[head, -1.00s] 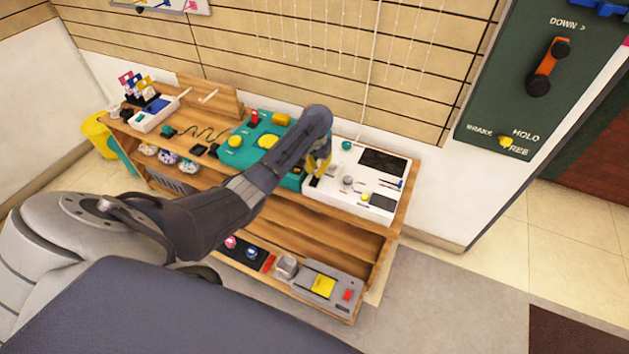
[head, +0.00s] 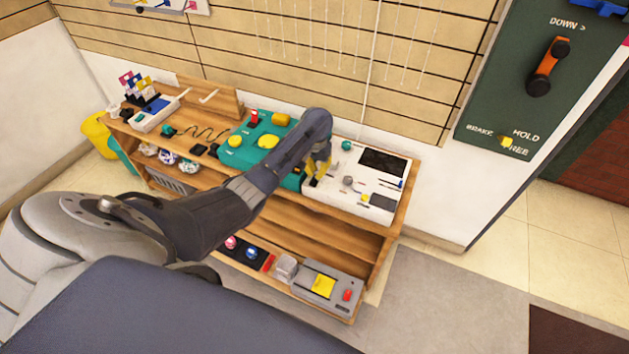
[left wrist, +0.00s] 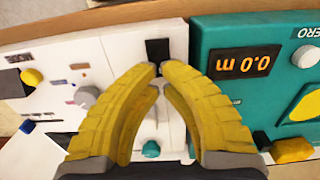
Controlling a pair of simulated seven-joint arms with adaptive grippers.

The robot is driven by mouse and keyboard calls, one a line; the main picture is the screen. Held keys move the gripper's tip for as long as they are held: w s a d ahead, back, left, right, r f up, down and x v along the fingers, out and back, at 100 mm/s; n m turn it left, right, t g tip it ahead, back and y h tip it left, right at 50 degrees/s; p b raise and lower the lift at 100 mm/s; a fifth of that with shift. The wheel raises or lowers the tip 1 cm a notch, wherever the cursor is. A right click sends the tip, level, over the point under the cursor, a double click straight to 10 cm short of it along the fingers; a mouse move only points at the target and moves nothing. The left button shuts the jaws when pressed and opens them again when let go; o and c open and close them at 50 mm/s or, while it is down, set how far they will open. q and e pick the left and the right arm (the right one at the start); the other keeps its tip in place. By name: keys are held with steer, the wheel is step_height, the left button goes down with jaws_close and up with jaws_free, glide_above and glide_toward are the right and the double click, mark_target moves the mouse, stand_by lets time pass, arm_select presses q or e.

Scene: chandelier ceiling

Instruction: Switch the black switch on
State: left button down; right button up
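A black rectangular switch (left wrist: 158,50) sits on the white panel (left wrist: 118,44) in the left wrist view, just beyond my fingertips. In the head view the white panel (head: 335,196) stands on the wooden bench, and my arm hides the part with the switch. My left gripper (left wrist: 159,70) has yellow curved fingers whose tips come together at the near edge of the black switch. It looks shut, with nothing clearly held. I cannot tell whether the tips touch the switch. In the head view the left gripper (head: 317,171) is over the panel's left end. My right gripper is not in view.
A teal box (left wrist: 217,32) with an orange display (left wrist: 243,62) stands right beside the white panel. A grey knob (left wrist: 87,97) is left of the fingers. The wooden bench (head: 330,228) has a lower shelf with a grey device (head: 338,279).

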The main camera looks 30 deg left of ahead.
arm_select(q)
steer(key=shift+f, duration=1.35)
stand_by(0.7)
steer(key=shift+r, duration=3.6)
